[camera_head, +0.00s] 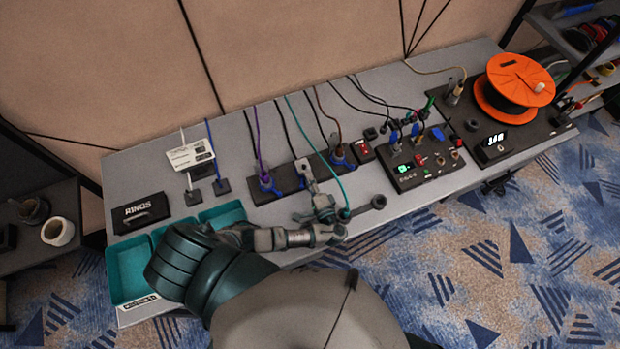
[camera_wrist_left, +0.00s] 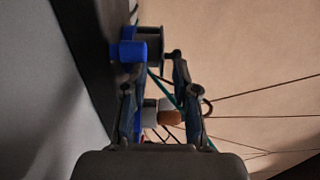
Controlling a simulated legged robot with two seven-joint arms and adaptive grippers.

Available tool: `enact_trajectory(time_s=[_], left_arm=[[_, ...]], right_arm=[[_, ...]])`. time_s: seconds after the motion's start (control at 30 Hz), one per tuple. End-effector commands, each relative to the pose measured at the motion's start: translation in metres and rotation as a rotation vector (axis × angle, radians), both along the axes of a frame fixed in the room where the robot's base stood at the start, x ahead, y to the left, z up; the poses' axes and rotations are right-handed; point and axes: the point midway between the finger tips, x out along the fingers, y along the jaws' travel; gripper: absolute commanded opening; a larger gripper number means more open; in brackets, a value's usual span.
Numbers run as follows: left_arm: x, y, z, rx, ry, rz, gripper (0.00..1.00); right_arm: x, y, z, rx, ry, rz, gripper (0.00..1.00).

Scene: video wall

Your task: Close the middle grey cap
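A black strip (camera_head: 260,194) near the middle of the table carries connectors with blue parts and cables. My left gripper (camera_head: 310,182) is over its middle part and covers much of the middle connector, so the cap there is hard to make out. In the left wrist view the two fingers of this gripper (camera_wrist_left: 152,68) are apart. A dark grey cylindrical cap (camera_wrist_left: 150,38) with a blue part (camera_wrist_left: 128,51) shows at the fingertips; contact cannot be told. A white and brown connector (camera_wrist_left: 169,117) shows between the fingers lower down. My right gripper is not in view.
Teal bins (camera_head: 127,270) stand at the left, partly behind my arm. A black box marked RINGS (camera_head: 140,212) is behind them. A control box (camera_head: 425,165) and an orange reel (camera_head: 520,78) stand to the right. Thin cables hang behind the strip, and a teal cable (camera_head: 325,160) passes close to my gripper.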

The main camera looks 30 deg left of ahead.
Motion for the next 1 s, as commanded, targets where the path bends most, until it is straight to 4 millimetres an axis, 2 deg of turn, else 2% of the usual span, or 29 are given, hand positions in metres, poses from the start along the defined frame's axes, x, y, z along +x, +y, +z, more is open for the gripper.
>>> enact_trajectory(time_s=[0.4,0.53,0.7,1.0], left_arm=[[-0.053,-0.066,-0.003,-0.004,0.005,-0.002,0.29],[-0.065,-0.081,-0.004,-0.002,0.004,-0.002,0.29],[-0.073,-0.090,-0.003,-0.001,0.003,-0.002,0.29],[-0.073,-0.090,-0.004,-0.001,0.003,-0.002,0.29]], right_arm=[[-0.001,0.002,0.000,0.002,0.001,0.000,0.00],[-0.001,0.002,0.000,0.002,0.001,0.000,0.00],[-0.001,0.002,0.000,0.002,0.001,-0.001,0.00],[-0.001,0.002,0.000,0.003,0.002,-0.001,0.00]])
